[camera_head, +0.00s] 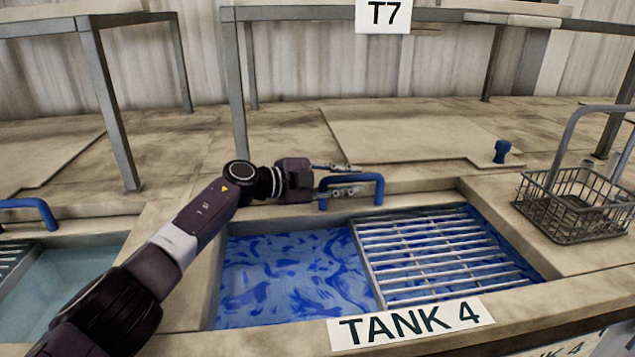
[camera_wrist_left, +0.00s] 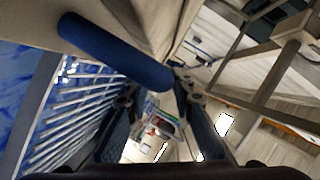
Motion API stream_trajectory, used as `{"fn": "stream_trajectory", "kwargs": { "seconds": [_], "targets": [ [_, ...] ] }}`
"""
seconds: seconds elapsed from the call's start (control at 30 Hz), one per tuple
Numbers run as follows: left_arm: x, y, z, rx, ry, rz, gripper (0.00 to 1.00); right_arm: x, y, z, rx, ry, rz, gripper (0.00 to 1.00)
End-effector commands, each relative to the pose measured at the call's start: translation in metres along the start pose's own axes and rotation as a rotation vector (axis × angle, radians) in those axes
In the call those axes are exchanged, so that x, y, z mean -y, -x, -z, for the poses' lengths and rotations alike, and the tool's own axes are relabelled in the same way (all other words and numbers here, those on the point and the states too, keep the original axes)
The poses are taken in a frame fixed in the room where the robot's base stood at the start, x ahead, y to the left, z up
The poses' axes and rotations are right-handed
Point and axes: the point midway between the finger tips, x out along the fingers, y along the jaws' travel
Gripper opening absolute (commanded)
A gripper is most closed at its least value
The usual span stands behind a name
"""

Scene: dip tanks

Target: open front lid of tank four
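Tank four, marked by a white "TANK 4" sign (camera_head: 411,323), has its front opening uncovered. Blue liquid (camera_head: 290,275) shows on its left and a metal grate (camera_head: 440,255) on its right. A blue bar handle (camera_head: 379,190) stands at the back edge of this opening. No separate front lid panel can be made out over the liquid. My left gripper (camera_head: 353,179) is at the handle's left part, fingers spread. In the left wrist view the blue handle (camera_wrist_left: 115,50) crosses just beyond the open fingertips (camera_wrist_left: 158,98); contact cannot be told. My right gripper is out of view.
A flat panel (camera_head: 400,135) with a blue knob (camera_head: 502,151) lies behind the opening. A wire basket (camera_head: 575,205) stands on the right ledge. A metal frame with a "T7" sign (camera_head: 383,15) rises behind. Another open tank (camera_head: 70,280) is at left.

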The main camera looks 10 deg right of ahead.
Motion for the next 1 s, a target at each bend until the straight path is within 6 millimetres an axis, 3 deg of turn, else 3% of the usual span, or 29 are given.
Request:
{"fn": "stream_trajectory", "kwargs": {
  "seconds": [0.6, 1.0],
  "targets": [
    [-0.003, 0.089, -0.003, 0.005, 0.001, -0.003, 0.22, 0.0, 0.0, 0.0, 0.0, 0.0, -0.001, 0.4],
    [-0.003, 0.104, -0.002, 0.004, 0.003, -0.004, 0.22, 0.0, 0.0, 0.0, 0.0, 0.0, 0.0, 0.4]
  ]
}}
